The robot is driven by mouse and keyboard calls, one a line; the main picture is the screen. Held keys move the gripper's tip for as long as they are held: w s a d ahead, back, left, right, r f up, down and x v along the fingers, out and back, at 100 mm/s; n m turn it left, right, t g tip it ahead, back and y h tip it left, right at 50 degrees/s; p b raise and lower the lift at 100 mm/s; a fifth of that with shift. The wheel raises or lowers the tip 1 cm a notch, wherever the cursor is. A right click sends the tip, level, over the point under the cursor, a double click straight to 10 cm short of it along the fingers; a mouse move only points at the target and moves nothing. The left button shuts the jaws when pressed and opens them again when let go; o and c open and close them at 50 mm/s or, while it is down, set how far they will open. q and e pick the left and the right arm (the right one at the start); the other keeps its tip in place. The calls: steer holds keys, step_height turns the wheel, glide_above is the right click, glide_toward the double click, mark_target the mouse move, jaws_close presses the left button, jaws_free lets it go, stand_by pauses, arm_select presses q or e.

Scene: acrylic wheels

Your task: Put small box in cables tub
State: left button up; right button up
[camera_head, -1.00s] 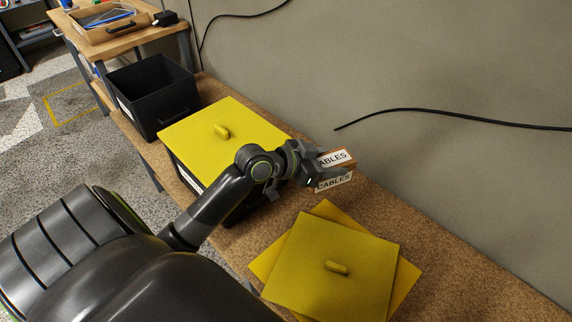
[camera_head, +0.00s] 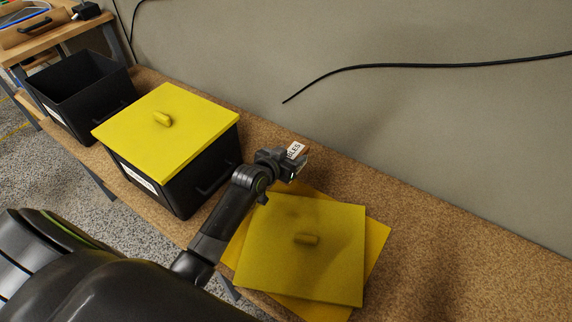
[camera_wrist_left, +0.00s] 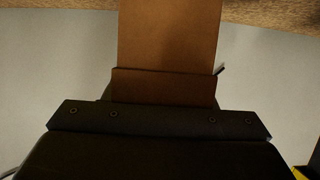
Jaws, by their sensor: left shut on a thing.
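The box also shows as a brown face in the left wrist view (camera_wrist_left: 168,40). An open black tub (camera_head: 82,98) stands at the left. A second black tub (camera_head: 185,190) is covered by a yellow lid (camera_head: 165,125). Neither tub's label can be read, so I cannot tell which is for cables. My right gripper is out of view.
Two yellow lids (camera_head: 330,265) lie stacked askew on the brown bench (camera_head: 440,240). A grey wall (camera_head: 400,120) with a black cable (camera_head: 420,66) runs behind it. A wooden table (camera_head: 40,40) stands at the upper left. The bench's right side is clear.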

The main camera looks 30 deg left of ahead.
arm_select(q)
steer(key=shift+f+b, duration=0.5)
steer(key=shift+f, duration=1.55)
steer(key=o, duration=1.1)
